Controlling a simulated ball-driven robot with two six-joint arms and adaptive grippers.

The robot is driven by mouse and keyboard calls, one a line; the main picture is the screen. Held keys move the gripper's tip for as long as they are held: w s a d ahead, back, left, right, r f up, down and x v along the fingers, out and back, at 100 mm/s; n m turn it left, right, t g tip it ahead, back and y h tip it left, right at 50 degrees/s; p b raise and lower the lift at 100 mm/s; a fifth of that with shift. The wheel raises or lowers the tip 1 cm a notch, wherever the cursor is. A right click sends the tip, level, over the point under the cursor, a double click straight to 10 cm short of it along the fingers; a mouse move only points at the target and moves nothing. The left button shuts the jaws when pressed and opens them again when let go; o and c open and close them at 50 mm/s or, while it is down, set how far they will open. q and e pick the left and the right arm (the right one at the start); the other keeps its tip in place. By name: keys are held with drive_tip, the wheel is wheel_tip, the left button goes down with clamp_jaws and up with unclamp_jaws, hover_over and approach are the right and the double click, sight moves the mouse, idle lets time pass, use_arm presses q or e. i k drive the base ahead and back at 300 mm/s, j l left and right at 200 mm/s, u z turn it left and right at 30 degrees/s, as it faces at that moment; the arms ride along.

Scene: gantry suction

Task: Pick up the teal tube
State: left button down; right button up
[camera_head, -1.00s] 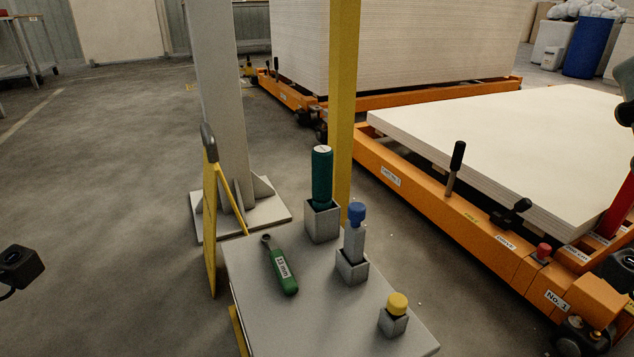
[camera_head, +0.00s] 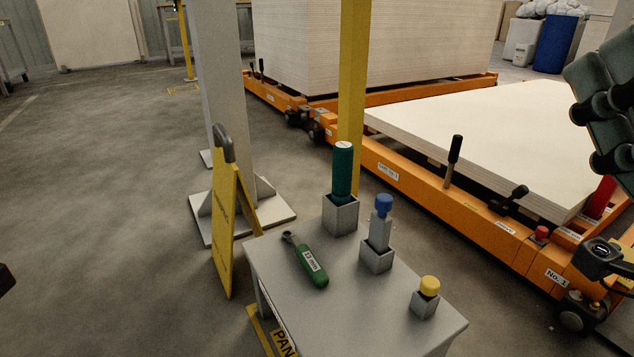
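The teal tube (camera_head: 343,172) stands upright in a square grey holder (camera_head: 340,214) at the far edge of a small grey table (camera_head: 350,300). Its lower end is hidden inside the holder. Only a dark sliver of my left gripper (camera_head: 5,280) shows at the left picture edge, well away from the table. My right arm comes in at the right edge, and dark parts of my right gripper (camera_head: 603,256) show there, apart from the tube.
A green-handled wrench (camera_head: 308,262) lies left of the holders. A blue-capped piece (camera_head: 381,224) and a yellow-capped piece (camera_head: 429,286) stand in smaller holders. A yellow post (camera_head: 352,90) rises behind the tube. A yellow sign (camera_head: 225,220) stands left; an orange pallet frame (camera_head: 440,205) lies right.

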sight(343, 151)
drive_tip(key=i+j, duration=0.15)
drive_tip(key=j, duration=0.2)
drive_tip(key=i+j, duration=0.15)
drive_tip(key=j, duration=0.2)
drive_tip(key=i+j+z, duration=0.1)
drive_tip(key=j, duration=0.25)
drive_tip(key=i, duration=0.3)
